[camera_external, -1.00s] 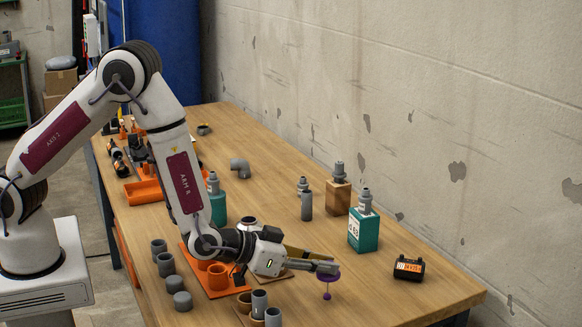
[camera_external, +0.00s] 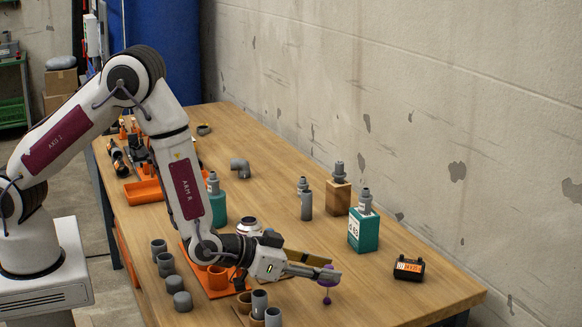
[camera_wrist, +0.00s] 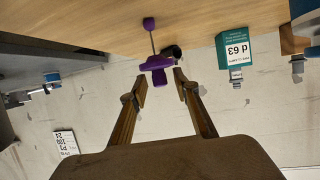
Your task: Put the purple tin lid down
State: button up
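I cannot tell whether the ball rests on the wood or whether a finger still touches the lid.
A teal box (camera_external: 364,231) with a grey fitting on top and a dark orange-labelled block (camera_external: 409,267) stand to the right. Grey cups (camera_external: 260,303) stand near the front edge. An orange tray (camera_external: 217,289) is under my wrist. Bare wood surrounds the lid's right side.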

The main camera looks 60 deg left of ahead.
jog(key=shift+r, duration=0.15)
jog(key=v, duration=1.2)
jog(key=shift+a+r, duration=0.1)
jog(key=shift+a, duration=0.05)
dwell(0.7)
jog(key=s+a+r+g+h, duration=0.1)
jog(key=s+a+r+g, duration=0.4)
jog(key=a+r, duration=0.6)
jog(key=s+a+r+g+y, duration=0.1)
jog(key=s+a+r, duration=0.2)
jog(key=s+a, duration=0.3)
jog(key=s+a+r+n+g+y, duration=0.1)
jog(key=s+a+r, duration=0.3)
jog(key=s, duration=1.1)
jog(key=a, duration=0.3)
jog(key=shift+s+r+n+g+y, duration=0.2)
jog(key=shift+r+n+g+y, duration=0.1)
jog(key=shift+g, duration=0.1)
jog(key=shift+a, duration=0.1)
